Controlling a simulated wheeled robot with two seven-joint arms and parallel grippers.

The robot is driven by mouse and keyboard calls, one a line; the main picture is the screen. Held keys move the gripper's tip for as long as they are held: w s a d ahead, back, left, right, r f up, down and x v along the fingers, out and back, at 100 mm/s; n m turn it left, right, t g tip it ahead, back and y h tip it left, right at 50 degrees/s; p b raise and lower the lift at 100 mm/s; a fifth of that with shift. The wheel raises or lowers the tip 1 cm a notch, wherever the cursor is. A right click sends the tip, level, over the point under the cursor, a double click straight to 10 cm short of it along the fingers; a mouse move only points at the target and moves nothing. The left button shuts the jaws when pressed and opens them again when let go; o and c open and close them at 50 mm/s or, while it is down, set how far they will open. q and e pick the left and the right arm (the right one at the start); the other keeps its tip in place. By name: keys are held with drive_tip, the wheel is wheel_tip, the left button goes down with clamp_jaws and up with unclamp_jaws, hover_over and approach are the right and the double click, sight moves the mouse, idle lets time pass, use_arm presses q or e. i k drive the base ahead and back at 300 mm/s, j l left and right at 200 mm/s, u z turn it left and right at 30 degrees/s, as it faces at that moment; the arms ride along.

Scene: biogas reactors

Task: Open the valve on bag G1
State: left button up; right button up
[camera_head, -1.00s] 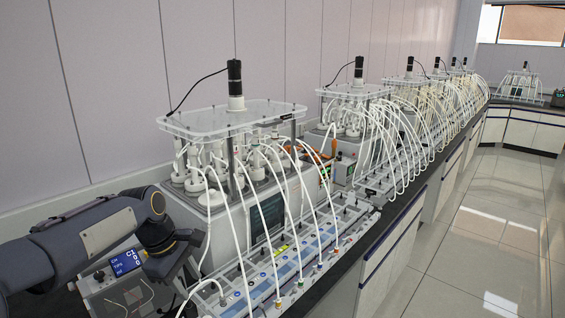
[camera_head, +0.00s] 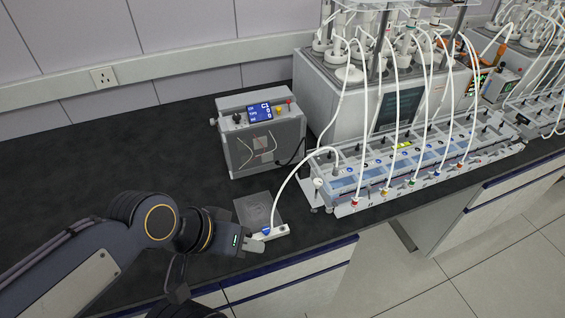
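A flat, clear grey bag (camera_head: 258,207) lies on the black bench in front of a grey control box. At its front edge is a small white valve piece (camera_head: 278,232) with a blue part (camera_head: 267,231). A white tube arcs from the valve piece to the long valve rack. No G1 label is readable. My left gripper (camera_head: 256,244) is low over the bench, its tip right at the left end of the valve piece. Whether it touches or grips it, and the gap between its fingers, cannot be made out. My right gripper is not in view.
The grey control box (camera_head: 262,139) with a blue display stands behind the bag. The long tube rack (camera_head: 330,190) and the reactor unit (camera_head: 340,92) fill the right. The black bench top (camera_head: 80,180) is clear at left. The bench's front edge runs close below the valve.

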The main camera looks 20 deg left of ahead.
sight(266, 230)
drive_tip(key=j+u, duration=0.15)
drive_tip(key=u, duration=0.85)
